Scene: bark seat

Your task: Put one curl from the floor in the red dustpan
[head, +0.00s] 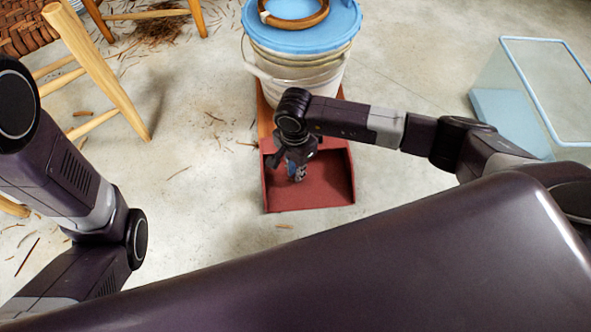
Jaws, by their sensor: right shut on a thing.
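The red dustpan (335,190) lies on the floor near the middle, its handle running back toward a bucket. My right gripper (298,176) points down over the left part of the pan. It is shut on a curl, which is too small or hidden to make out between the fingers. I cannot tell whether the fingertips touch the pan floor. A small tan curl (285,226) lies on the floor just in front of the pan. Another curl (82,113) lies by the chair at the left. My left arm is at the left, its gripper out of view.
A white bucket (297,70) with a blue lid (335,22) stands behind the pan, a brown ring (300,14) on the lid. A wooden chair (95,65) with bark strips is at left. A clear blue-edged bin (505,110) is at right.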

